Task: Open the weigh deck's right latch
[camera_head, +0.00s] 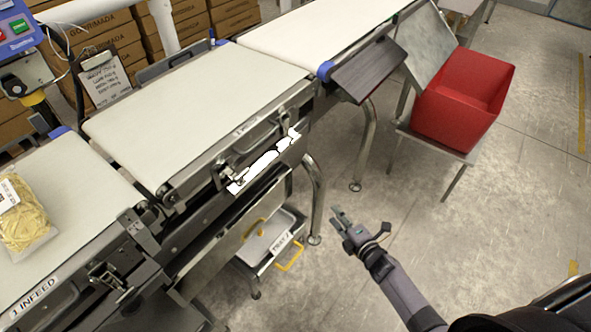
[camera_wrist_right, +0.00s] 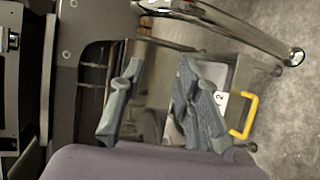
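The weigh deck (camera_head: 195,105) is the middle belt section in the head view, with a pale top. A bar handle (camera_head: 255,136) runs along its front side, near a small label. Small dark latch-like fittings show near the handle's ends, and a bright white glare patch lies just below. I cannot tell whether the right latch (camera_head: 291,117) is open or shut. My right gripper (camera_head: 340,219) is open and empty, in front of and below the deck, apart from it. Its two spread fingers also show in the right wrist view (camera_wrist_right: 155,95). My left gripper is not in view.
A tray with yellow handles (camera_head: 290,256) sits under the deck; one handle shows in the right wrist view (camera_wrist_right: 245,118). Metal legs (camera_head: 316,195) stand beside it. A red bin (camera_head: 462,105) is at the right. A noodle bag (camera_head: 24,218) lies on the infeed belt.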

